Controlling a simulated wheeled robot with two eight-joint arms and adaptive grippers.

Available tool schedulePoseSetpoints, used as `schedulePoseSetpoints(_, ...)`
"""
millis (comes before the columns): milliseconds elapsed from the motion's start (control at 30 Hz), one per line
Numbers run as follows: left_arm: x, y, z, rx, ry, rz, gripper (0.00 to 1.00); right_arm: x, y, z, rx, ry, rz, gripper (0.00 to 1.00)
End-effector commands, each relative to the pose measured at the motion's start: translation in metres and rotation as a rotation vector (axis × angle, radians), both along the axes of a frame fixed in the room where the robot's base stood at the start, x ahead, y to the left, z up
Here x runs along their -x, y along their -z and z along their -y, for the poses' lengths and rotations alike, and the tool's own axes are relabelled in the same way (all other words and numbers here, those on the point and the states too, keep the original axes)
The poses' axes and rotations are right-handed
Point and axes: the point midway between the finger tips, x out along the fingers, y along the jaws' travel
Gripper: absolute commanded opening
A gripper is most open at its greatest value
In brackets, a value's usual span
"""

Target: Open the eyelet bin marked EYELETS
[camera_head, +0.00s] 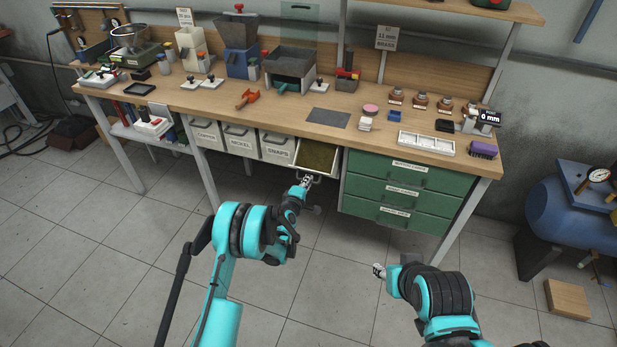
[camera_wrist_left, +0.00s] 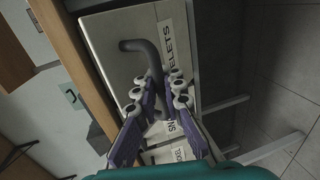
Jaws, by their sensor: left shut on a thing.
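The eyelet bin (camera_head: 299,157) is the rightmost of the pale bins under the bench. It stands pulled out, and its olive-brown inside shows from above. In the left wrist view its pale front (camera_wrist_left: 115,42) carries a label ending in "ELETS" and a grey bent handle (camera_wrist_left: 150,52). My left gripper (camera_head: 306,181) is at the bin's front, and its fingers (camera_wrist_left: 158,88) are shut on the handle. My right gripper (camera_head: 378,271) hangs over the floor, away from the bench; its finger opening is too small to judge.
Closed bins marked COPPER, NICKEL (camera_head: 241,141) and SNAPS (camera_head: 277,148) sit to the left. A green drawer cabinet (camera_head: 408,190) stands close on the right. The wooden bench top (camera_head: 300,112) overhangs the bins. The tiled floor in front is clear.

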Motion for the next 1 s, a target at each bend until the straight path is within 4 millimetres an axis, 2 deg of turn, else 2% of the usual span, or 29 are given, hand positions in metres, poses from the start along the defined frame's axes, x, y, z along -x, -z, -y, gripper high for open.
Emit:
schedulePoseSetpoints(233,0.0008,0.0081,-0.0008,-0.002,-0.001,0.001,0.0,-0.0001,-0.0002,0.0,0.0,0.0,0.0,0.4)
schedulePoseSetpoints(667,0.0008,0.0093,-0.001,-0.002,-0.001,0.001,0.0,-0.0001,-0.0002,0.0,0.0,0.0,0.0,0.4)
schedulePoseSetpoints(700,0.0008,0.0092,-0.001,-0.002,-0.001,0.001,0.12,-0.0001,-0.0002,0.0,0.0,0.0,0.0,0.4)
schedulePoseSetpoints(733,0.0008,0.0092,-0.001,-0.001,-0.001,0.0,0.19,-0.0001,-0.0002,0.0,0.0,0.0,0.0,0.4)
schedulePoseSetpoints(1000,0.0007,0.0092,-0.0006,0.0,-0.001,0.0,0.19,0.0,-0.0001,0.0,0.0,0.0,0.0,0.4)
